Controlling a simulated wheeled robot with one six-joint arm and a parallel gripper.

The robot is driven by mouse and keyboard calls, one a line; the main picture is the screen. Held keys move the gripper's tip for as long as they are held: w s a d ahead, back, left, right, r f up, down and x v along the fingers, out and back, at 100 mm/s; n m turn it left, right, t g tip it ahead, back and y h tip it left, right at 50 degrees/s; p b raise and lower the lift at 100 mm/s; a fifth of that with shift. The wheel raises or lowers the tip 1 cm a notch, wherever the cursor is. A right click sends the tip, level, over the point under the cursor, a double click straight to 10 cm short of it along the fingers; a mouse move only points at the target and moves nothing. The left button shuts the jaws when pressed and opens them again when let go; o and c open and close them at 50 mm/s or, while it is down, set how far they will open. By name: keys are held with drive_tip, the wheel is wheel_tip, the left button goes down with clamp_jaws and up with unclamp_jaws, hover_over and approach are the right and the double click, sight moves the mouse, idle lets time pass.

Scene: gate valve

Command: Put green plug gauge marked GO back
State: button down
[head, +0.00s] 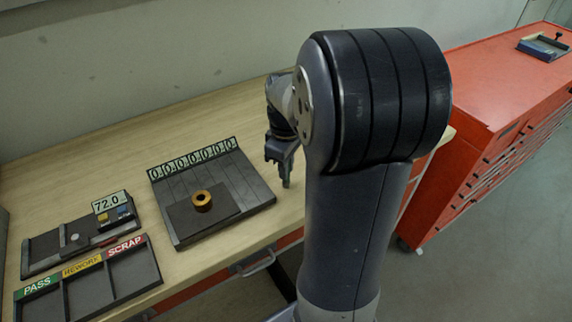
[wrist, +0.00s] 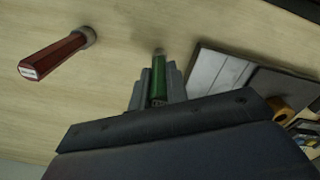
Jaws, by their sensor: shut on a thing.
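A green plug gauge (wrist: 158,78) is held between the fingers of my gripper (wrist: 157,88) in the wrist view, its grey metal end pointing away from the jaws. In the head view my gripper (head: 284,160) is low over the wooden bench, right of the slotted tray, with the gauge (head: 287,178) pointing down below it. I cannot tell whether its tip touches the bench. A red-handled gauge (wrist: 57,53) with a grey end is left of my gripper in the wrist view; it does not show in the head view. The GO marking cannot be read.
A dark slotted tray (head: 262,190) has several "0" labels along its back; a brass ring (head: 202,200) sits on its plate. A holder with a 72.0 display (head: 108,202) and a PASS/REWORK/SCRAP bin (head: 110,281) stand left. A red cabinet (head: 470,95) is right. The back bench is clear.

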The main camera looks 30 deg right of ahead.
drive_tip(key=shift+f, duration=0.15)
drive_tip(key=c, duration=1.4)
unclamp_jaws()
wheel_tip(320, 180, up, 12)
drive_tip(key=shift+r, duration=0.25)
